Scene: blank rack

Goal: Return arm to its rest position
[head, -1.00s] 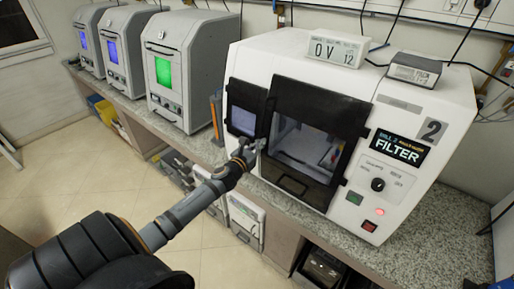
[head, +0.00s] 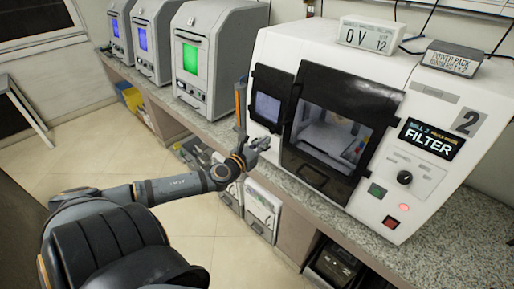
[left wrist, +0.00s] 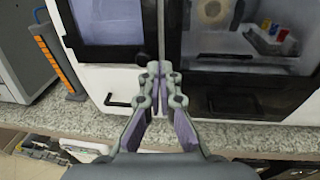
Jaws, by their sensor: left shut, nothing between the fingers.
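My left gripper (head: 262,143) is shut and empty in the head view, in front of the counter's front edge and apart from the machine. It also shows in the left wrist view (left wrist: 160,70), with its fingertips together in front of the seam between the small dark-framed screen and the dark-framed window. The left arm comes in from the lower left, bent at the elbow. The white machine labelled FILTER (head: 425,150) stands on the counter with its dark-framed window (head: 335,128) closed. My right gripper is not in view.
The speckled counter (head: 225,130) runs along the wall. Grey machines with a green screen (head: 190,57) and blue screens stand at the back left. An orange upright piece (left wrist: 58,58) stands left of the machine. Bins and boxes (head: 262,208) sit below. The tiled floor at left is open.

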